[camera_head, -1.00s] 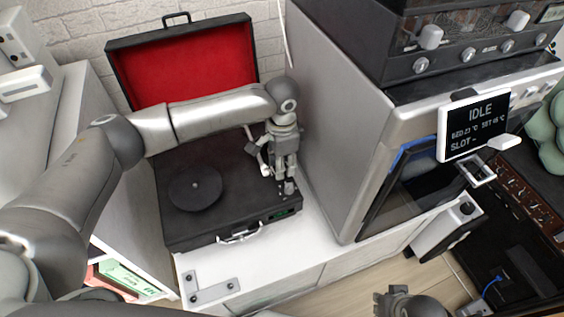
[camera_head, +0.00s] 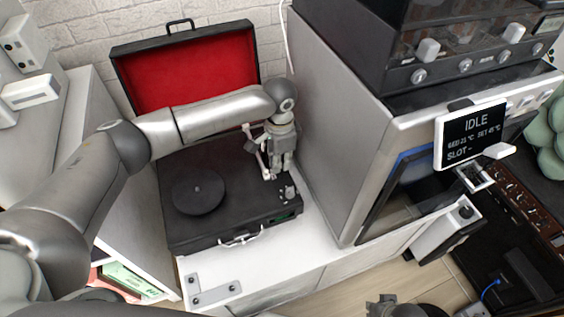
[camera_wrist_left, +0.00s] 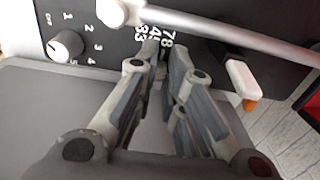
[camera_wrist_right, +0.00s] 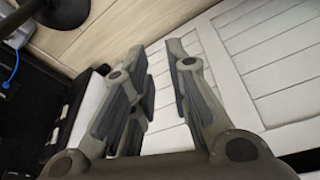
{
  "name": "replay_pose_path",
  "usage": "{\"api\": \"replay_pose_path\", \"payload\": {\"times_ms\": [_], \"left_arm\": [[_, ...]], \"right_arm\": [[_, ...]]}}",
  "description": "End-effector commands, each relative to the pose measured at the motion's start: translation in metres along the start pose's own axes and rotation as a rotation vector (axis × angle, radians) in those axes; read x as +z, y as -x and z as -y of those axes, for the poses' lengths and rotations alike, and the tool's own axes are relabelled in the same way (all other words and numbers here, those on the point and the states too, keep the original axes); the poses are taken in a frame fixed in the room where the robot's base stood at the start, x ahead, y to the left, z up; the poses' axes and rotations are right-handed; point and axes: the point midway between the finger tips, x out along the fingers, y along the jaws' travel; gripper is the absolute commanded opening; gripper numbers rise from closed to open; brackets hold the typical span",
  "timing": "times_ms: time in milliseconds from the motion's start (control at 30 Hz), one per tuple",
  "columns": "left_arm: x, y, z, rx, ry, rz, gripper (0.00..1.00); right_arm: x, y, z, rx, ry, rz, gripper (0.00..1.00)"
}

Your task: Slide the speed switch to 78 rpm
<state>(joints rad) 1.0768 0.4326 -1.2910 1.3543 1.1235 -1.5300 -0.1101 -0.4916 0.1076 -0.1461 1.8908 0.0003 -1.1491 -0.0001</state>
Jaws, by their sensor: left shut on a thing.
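The black record player (camera_head: 225,225) stands open on the white cabinet, with its dark platter (camera_head: 198,192) at the left of the deck. My left gripper (camera_head: 279,174) reaches down over the deck's right side. In the left wrist view its fingertips (camera_wrist_left: 165,48) are nearly together beside the printed speed marks 33, 45 and 78 (camera_wrist_left: 167,38). They are shut on the small speed switch, which the fingers hide; its exact position cannot be told. The silver tonearm (camera_wrist_left: 230,38) crosses just beyond the fingertips. My right gripper (camera_wrist_right: 158,50) is open and empty, away from the player.
The red-lined lid (camera_head: 190,68) stands up behind. A grey machine (camera_head: 340,120) with an IDLE screen (camera_head: 470,135) rises close on the right. The white top in front is mostly clear.

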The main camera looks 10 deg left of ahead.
Motion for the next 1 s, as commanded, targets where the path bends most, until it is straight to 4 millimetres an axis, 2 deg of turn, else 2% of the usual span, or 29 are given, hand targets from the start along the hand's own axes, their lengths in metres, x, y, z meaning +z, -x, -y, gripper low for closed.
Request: {"api": "replay_pose_path", "payload": {"times_ms": [200,467,500,667,1000], "left_arm": [[-0.0005,0.0008,0.0060,0.000,0.000,-0.002,0.00],[-0.0003,0.0009,0.0080,-0.005,0.002,-0.003,0.00],[-0.0002,0.0010,0.0082,-0.005,0.002,-0.003,0.13],[-0.0002,0.0010,0.0080,-0.005,0.002,-0.003,0.32],[-0.0002,0.0026,0.0062,-0.001,0.000,-0.001,0.32]], "right_arm": [[0.0066,-0.0125,0.0007,-0.001,0.001,0.009,0.17],[0.0066,-0.0131,0.0007,-0.001,0.001,0.008,0.17],[0.0066,-0.0130,0.0007,-0.001,0.001,0.008,0.17],[0.0069,-0.0130,0.0008,-0.001,0.001,0.009,0.17],[0.0054,-0.0122,0.0002,0.000,0.000,0.005,0.17]]}}
